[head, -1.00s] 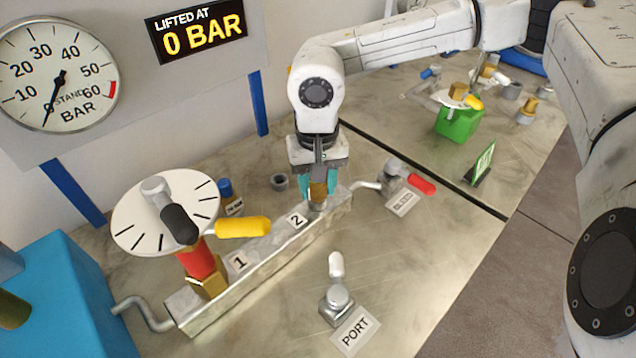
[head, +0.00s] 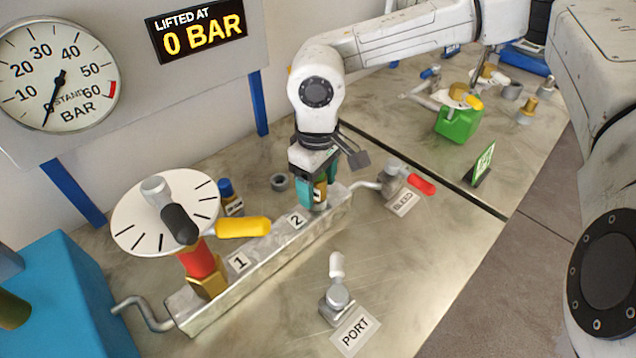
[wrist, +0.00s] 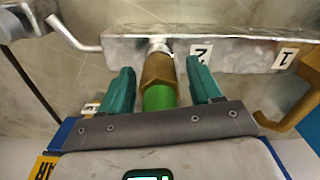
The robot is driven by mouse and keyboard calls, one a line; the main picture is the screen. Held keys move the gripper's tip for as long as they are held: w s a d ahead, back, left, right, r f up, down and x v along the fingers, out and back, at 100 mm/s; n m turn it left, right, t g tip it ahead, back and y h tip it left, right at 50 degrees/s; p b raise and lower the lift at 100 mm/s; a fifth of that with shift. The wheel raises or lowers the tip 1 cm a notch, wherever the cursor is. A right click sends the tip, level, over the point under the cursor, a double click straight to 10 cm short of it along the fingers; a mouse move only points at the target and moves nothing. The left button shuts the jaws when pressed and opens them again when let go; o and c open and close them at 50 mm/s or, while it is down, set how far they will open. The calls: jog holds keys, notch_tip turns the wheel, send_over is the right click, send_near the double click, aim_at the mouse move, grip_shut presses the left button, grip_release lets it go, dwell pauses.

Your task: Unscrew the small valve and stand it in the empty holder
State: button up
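The small valve, with a brass hex body (wrist: 157,70) and a green part (wrist: 159,97), stands on the metal block (head: 262,262) by the label 2. In the head view it (head: 318,192) is mostly hidden by the fingers. My gripper (wrist: 160,68) is around it from above, one teal finger on each side. In the wrist view a gap shows between each finger and the valve, so the gripper looks open. A grey ring-shaped holder (head: 279,182), seemingly empty, sits on the table behind the block.
A taller valve with a red body (head: 201,260), white dial and yellow handle stands at label 1. A blue-capped item (head: 226,189) stands behind the block. The red-handled bleed valve (head: 420,184) is at the block's right end. The port fitting (head: 337,297) stands in front.

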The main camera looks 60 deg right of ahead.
jog(key=shift+o, duration=0.4)
jog(key=shift+r, duration=0.1)
jog(key=shift+r, duration=0.3)
notch_tip(320, 180, up, 10)
jog(key=shift+c, duration=0.8)
